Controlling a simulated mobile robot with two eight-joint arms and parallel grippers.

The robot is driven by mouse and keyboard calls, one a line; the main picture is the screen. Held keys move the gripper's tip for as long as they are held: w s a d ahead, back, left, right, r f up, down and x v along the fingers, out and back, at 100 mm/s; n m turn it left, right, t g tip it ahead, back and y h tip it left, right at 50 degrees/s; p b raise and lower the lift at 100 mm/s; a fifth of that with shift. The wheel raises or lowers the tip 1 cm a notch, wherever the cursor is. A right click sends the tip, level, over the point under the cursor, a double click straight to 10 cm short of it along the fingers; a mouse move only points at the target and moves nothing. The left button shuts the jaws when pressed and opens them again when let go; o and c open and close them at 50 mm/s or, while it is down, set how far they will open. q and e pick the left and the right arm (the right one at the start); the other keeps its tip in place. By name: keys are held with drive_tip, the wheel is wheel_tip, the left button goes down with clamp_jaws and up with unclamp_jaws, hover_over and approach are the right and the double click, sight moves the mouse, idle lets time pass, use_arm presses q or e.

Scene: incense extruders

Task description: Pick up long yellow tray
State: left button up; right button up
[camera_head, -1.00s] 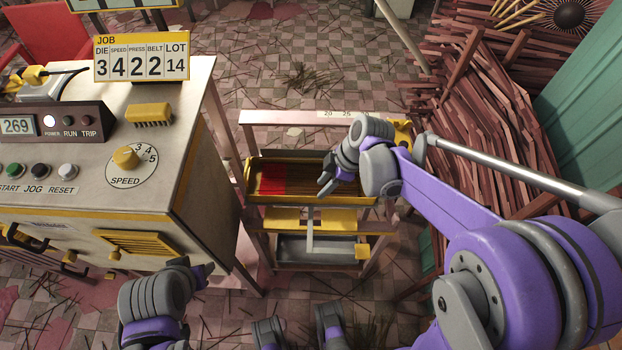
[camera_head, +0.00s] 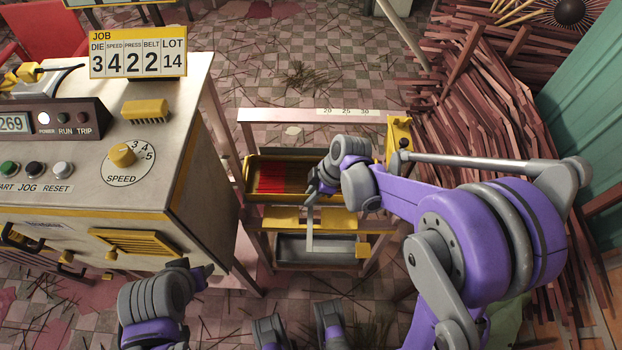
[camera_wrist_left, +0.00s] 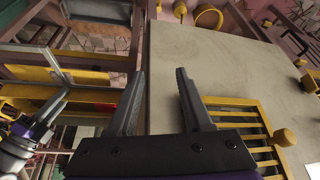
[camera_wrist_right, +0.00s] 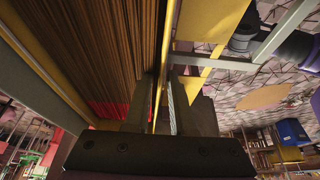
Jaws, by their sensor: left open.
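The long yellow tray (camera_head: 268,199) lies on the upper level of a pinkish rack, with dark brown sticks and a red patch at its left end. My right gripper (camera_head: 314,186) is at its front edge, right of the middle. In the right wrist view my right gripper (camera_wrist_right: 161,85) has one finger on each side of the tray's thin yellow wall (camera_wrist_right: 139,35); whether the fingers press on it is unclear. My left gripper (camera_wrist_left: 160,72) is open and empty, low in front of the machine cabinet; it shows partly in the head view (camera_head: 203,272).
The machine cabinet (camera_head: 200,150) with knob and buttons stands close left of the rack. A yellow ledge (camera_head: 280,217) and a grey pan (camera_head: 290,249) lie below the tray. Brown sticks (camera_head: 465,120) are piled at right. Floor behind the rack is mostly open.

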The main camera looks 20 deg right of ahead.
clamp_jaws()
idle(1.1)
